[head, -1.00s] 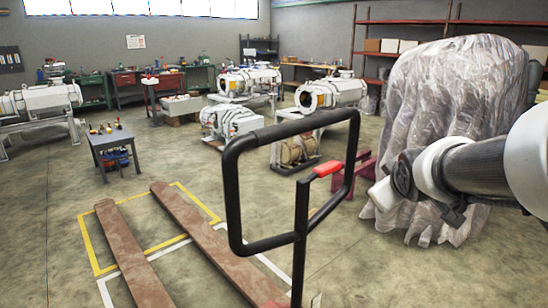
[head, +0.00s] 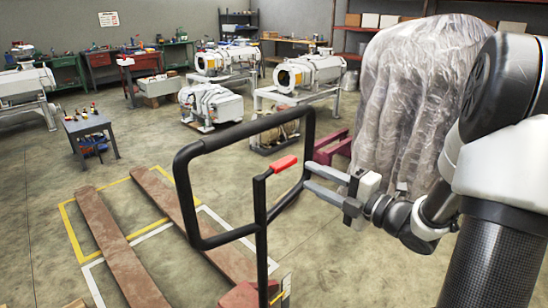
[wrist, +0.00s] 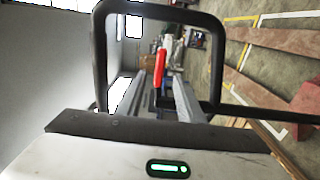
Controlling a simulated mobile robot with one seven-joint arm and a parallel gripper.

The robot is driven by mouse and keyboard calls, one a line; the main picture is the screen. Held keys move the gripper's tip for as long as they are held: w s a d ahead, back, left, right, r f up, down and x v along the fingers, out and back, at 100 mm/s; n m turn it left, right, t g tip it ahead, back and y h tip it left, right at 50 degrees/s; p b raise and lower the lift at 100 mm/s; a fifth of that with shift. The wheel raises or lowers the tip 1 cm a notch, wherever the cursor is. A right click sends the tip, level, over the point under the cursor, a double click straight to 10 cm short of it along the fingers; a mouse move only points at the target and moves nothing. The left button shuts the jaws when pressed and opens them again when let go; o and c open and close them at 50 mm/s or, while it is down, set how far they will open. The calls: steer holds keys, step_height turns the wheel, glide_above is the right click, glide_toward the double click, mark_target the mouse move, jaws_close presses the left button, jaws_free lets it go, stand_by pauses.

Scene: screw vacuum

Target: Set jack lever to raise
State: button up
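The jack's black handle loop (head: 178,180) stands upright in the middle of the head view. Its red lever (head: 285,163) sits inside the loop on top of a black post and points to the right. My gripper (head: 306,177) is open and empty. Its two grey fingers stand apart, with their tips at the right side of the loop, a little right of the red lever. In the wrist view, the red lever (wrist: 159,68) shows ahead, between the lines of the two fingers and framed by the loop (wrist: 215,60). I cannot tell whether the tips touch the loop.
The jack's brown forks (head: 108,245) lie low over yellow and white floor lines. A plastic-wrapped machine (head: 405,95) stands behind my arm on the right. White pumps (head: 210,103) and a small table (head: 90,125) stand farther back. The floor left of the loop is mostly clear.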

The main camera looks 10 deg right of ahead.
mark_target(276, 170)
steer(key=x, duration=1.4)
steer(key=shift+w, duration=0.1)
steer(key=shift+f, duration=0.1)
jaws_close()
